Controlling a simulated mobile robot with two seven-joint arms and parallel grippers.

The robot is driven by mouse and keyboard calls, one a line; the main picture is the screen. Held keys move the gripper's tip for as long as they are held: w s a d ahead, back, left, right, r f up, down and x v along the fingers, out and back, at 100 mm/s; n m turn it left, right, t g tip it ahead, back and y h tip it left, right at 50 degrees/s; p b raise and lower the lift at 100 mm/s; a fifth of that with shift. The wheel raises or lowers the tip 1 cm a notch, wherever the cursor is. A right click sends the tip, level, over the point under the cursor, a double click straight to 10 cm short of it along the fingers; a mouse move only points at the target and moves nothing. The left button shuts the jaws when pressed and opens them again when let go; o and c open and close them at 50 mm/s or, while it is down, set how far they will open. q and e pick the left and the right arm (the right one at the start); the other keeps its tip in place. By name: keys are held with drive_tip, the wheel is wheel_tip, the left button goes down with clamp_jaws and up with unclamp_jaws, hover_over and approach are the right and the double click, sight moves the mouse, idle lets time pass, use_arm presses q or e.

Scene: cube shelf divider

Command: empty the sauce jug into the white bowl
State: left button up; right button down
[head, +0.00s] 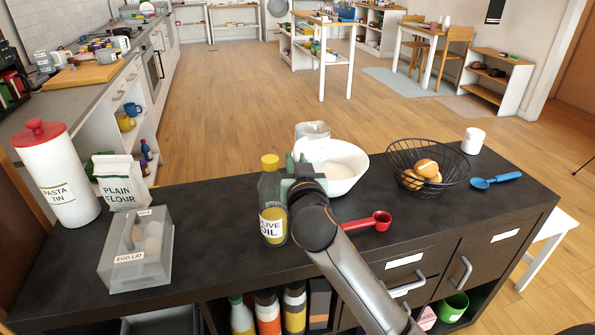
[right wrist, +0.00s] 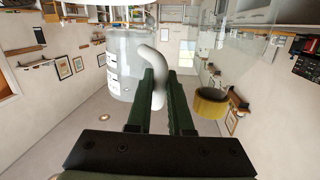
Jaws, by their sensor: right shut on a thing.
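The sauce jug (head: 312,129) is clear with a pale handle. In the head view it shows at the back left of the white bowl (head: 350,183), just beyond my right gripper (head: 303,172). My right gripper also shows in the right wrist view (right wrist: 166,88), its green fingers shut on the jug's curved white handle (right wrist: 161,58). The jug's clear, marked wall (right wrist: 125,62) is left of the fingers there. The gripper hides much of the jug in the head view, so its contents and exact tilt cannot be told. My left gripper is not in view.
An olive oil bottle (head: 271,205) stands close left of my right gripper. A red scoop (head: 368,222) lies before the bowl. A wire basket (head: 428,158) with brown items stands right, then a blue spoon (head: 495,180).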

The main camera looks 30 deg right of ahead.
wheel_tip(320, 180, down, 2)
drive_tip(key=t+b, duration=0.1)
drive_tip(key=b, duration=0.1)
drive_tip(key=shift+n+b, duration=0.3)
drive_tip(key=shift+b, duration=0.4)
drive_tip(key=shift+r+p, duration=0.3)
drive_tip(key=shift+s+a+r+p, duration=0.2)
drive_tip(key=shift+a+r+p, duration=0.05)
drive_tip(key=shift+a+p, duration=0.05)
drive_tip(key=s+a+r+p, duration=0.2)
drive_tip(key=s+a+r, duration=0.1)
drive_tip(key=a, duration=0.1)
drive_tip(key=shift+a+r+p, duration=0.2)
drive_tip(key=shift+p, duration=0.2)
drive_tip(key=shift+s, duration=0.15)
